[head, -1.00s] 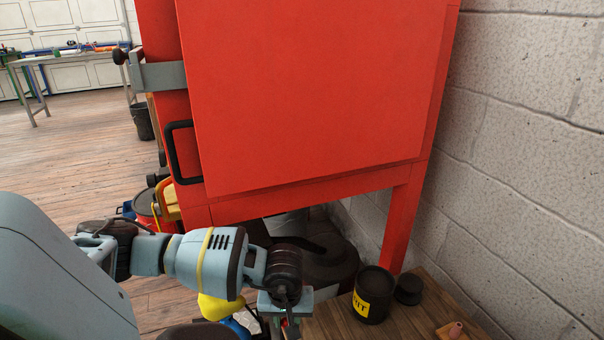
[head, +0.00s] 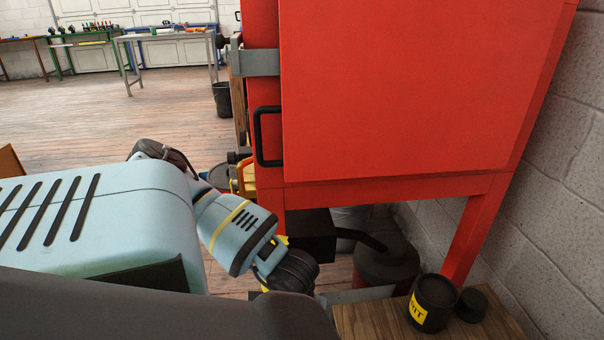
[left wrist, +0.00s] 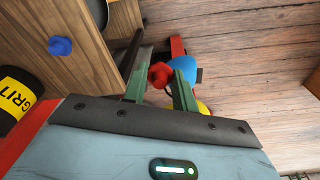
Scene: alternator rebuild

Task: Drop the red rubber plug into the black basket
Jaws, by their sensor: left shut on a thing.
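In the left wrist view my left gripper (left wrist: 160,80) is shut on the red rubber plug (left wrist: 160,74), which sits between its green fingers. The wooden floor is below it. In the head view my left arm comes in from the left and its wrist is left of the wooden worktop; its fingers and the plug are hidden there. A black bin (head: 222,99), which looks like the black basket, stands on the floor at the left of the red cabinet, well away from the gripper. My right gripper is not in view.
The red cabinet (head: 400,85) fills the middle right, against a block wall. A black grit tin (head: 433,302) stands on the wooden worktop (head: 365,318). A blue plug (left wrist: 60,46) shows in the left wrist view. The floor (head: 120,125) at the left is open.

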